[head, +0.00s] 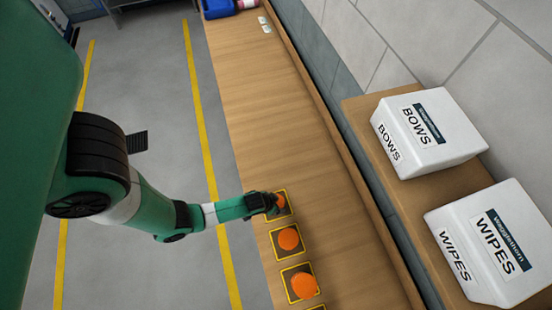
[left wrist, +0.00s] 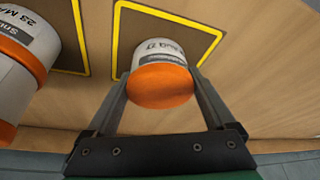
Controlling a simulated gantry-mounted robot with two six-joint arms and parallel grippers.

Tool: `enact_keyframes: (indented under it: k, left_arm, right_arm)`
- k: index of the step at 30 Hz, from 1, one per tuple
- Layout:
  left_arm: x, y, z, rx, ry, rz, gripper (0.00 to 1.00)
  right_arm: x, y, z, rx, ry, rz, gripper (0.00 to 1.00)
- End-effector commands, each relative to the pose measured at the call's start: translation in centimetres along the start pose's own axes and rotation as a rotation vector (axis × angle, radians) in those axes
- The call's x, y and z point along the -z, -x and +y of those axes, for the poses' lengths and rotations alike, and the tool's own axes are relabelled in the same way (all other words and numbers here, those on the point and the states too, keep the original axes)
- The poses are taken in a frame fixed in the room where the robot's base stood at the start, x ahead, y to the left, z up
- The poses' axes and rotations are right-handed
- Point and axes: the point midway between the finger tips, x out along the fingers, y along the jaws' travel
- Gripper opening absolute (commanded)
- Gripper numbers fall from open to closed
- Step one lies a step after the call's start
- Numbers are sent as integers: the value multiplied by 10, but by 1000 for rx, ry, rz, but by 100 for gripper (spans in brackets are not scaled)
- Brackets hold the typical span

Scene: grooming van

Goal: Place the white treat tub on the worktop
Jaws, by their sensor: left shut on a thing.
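My left gripper (head: 274,205) is shut on a white tub with an orange lid (left wrist: 161,86). In the left wrist view the tub sits between the two fingers (left wrist: 160,76), with part of a printed label showing on its white side. In the head view the same tub (head: 281,201) shows mostly as its orange lid, partly hidden by the gripper. It is over a yellow-outlined dark square on the wooden worktop (head: 262,110); I cannot tell whether it touches the surface. My right gripper is not in view.
More orange-lidded tubs stand on yellow-outlined squares nearer the bottom, one (head: 289,239) close by and another (head: 304,286) beyond. A BOWS box (head: 440,120) and a WIPES box (head: 470,225) stand on a ledge at right. The worktop above the held tub is largely clear.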

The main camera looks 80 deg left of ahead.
Motion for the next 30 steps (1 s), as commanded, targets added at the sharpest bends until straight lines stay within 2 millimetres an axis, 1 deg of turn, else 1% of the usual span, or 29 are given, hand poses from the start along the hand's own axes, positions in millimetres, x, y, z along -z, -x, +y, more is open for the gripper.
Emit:
enact_keyframes:
  k: [6,10,11,12,19,23,26,30]
  left_arm:
    - [1,1,0,0,1,2,18]
    - [-1,-4,0,0,1,1,18]
    - [0,-2,0,0,1,1,94]
    - [0,-2,0,0,1,1,100]
    - [0,-1,0,0,1,1,100]
    - [2,9,0,-1,0,2,100]
    - [2,29,0,-1,0,2,100]
    - [2,64,0,-1,-2,3,100]
  right_arm:
    - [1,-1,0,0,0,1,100]
    - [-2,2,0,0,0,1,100]
    - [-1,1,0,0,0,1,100]
    - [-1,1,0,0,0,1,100]
    - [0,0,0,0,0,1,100]
    - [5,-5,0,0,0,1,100]
    - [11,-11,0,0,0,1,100]
    - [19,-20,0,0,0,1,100]
